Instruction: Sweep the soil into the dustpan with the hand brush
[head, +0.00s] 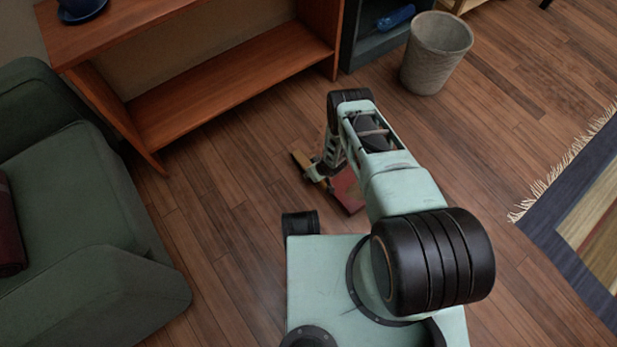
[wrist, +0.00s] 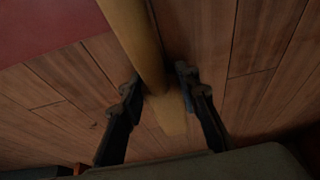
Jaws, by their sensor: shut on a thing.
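My gripper (wrist: 158,80) is shut on a yellowish wooden handle (wrist: 135,35), which I take for the hand brush; one finger is on each side of it. In the head view, my gripper (head: 323,172) is low over the floor, and a wooden end of the brush (head: 300,158) sticks out to its left. The red dustpan (head: 347,188) lies on the floor just right of the gripper, partly hidden by my arm. A red surface, likely the dustpan (wrist: 40,25), fills the upper left of the wrist view. The bristles and soil cannot be made out.
A wooden shelf (head: 230,85) stands behind, and a green armchair (head: 75,215) is at left. A grey waste bin (head: 436,55) stands at the back right. A fringed rug (head: 575,230) lies at right. The floor (head: 225,190) between armchair and gripper is clear.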

